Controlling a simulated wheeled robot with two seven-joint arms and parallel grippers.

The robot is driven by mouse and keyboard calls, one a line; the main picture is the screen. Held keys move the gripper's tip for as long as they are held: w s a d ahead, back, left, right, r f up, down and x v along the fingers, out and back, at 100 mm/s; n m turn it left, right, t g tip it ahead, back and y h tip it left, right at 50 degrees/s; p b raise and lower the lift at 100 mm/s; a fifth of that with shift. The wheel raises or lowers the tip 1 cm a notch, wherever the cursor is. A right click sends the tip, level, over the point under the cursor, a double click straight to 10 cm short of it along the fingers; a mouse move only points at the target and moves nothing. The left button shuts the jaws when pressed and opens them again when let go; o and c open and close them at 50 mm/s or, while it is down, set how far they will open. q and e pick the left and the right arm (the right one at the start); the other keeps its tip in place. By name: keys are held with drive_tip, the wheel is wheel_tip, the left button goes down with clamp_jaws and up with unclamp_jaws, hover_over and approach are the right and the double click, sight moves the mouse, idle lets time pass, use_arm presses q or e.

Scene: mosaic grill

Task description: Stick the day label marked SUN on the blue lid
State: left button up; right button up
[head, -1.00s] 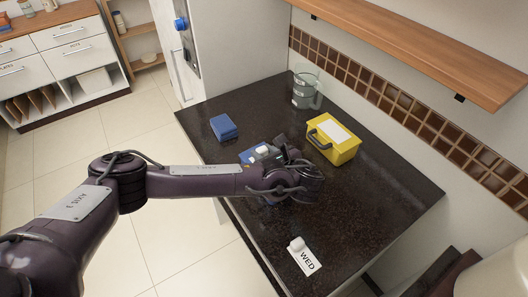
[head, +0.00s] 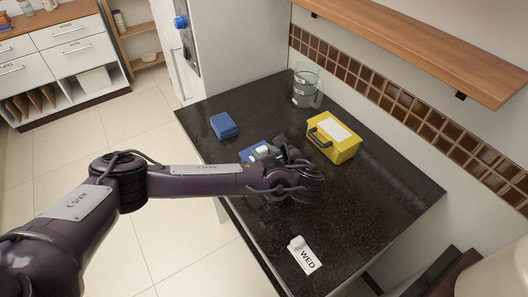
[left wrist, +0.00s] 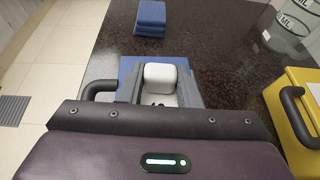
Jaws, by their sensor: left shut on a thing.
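My left gripper (head: 270,153) is shut on the white grip block of a day label (left wrist: 160,76). The label's lettering is mostly hidden by the block and fingers, so its day cannot be read. The blue lid (head: 250,155) lies under the gripper, and its blue surface also shows in the left wrist view (left wrist: 126,66), with a black handle at its left. The label is over the lid; I cannot tell whether it touches. A second label, marked WED (head: 307,261), lies on the counter near its front edge. My right gripper is not in view.
A yellow box (head: 346,151) with a black handle and a blank white patch stands right of the gripper. A blue stack (head: 223,126) lies behind at left. Clear measuring jugs (head: 306,88) stand at the back. The dark counter (head: 385,190) is clear at right.

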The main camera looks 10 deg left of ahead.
use_arm(q)
drive_tip(key=o, duration=1.6)
wheel_tip(320, 180, up, 3)
drive_tip(key=p, duration=0.3)
drive_tip(key=shift+r, duration=0.1)
drive_tip(key=shift+r+p, duration=2.05)
drive_tip(key=shift+r, duration=0.4)
drive_tip(key=shift+f, duration=0.1)
